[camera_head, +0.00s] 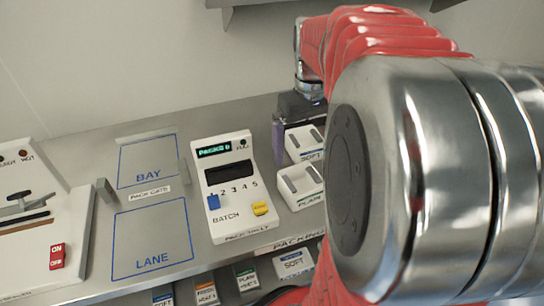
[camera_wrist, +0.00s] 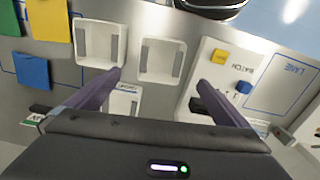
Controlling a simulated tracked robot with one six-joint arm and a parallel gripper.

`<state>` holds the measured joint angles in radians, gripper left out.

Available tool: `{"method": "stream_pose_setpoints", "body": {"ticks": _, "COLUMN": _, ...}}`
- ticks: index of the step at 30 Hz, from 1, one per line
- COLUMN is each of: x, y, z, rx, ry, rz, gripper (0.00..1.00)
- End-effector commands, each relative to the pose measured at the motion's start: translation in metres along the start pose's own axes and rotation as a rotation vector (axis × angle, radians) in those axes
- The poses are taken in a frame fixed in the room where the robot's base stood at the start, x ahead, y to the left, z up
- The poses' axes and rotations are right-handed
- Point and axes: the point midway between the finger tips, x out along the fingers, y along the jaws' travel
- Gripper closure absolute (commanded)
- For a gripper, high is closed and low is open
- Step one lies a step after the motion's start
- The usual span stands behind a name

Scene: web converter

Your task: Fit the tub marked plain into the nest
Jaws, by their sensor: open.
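A white tub marked PLAIN (camera_head: 301,186) stands on the counter right of the tally box. Behind it stands a similar white tub marked SOFT (camera_head: 305,144). The wrist view shows two square white trays with grey side pads, one in the middle (camera_wrist: 162,60) and one farther left (camera_wrist: 100,45); I cannot read marks on them. A white labelled piece (camera_wrist: 125,103) shows partly beside the left finger. My gripper (camera_wrist: 160,78) is open with nothing between its purple fingers, above the counter. One finger shows behind the tubs in the head view. I cannot tell which thing is the nest.
The pack tally box (camera_head: 229,187) stands left of the tubs. Blue outlines marked BAY (camera_head: 148,161) and LANE (camera_head: 152,236) are empty. Yellow (camera_wrist: 50,18) and blue (camera_wrist: 31,70) pieces lie at the wrist view's left. My arm hides the counter's right side.

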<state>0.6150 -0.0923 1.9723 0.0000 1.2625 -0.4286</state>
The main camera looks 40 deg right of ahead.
Motion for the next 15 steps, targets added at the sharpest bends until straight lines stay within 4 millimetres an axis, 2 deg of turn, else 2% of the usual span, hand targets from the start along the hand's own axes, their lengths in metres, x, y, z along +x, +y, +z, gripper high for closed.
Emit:
{"method": "stream_pose_setpoints", "body": {"ticks": 9, "x": 0.050, "y": -0.001, "z": 0.001, "rx": 0.000, "ry": -0.003, "rz": -0.001, "gripper": 0.00}}
{"method": "stream_pose_setpoints", "body": {"ticks": 15, "x": 0.065, "y": 0.000, "z": 0.000, "rx": 0.000, "ry": 0.001, "rz": 0.000, "gripper": 0.00}}
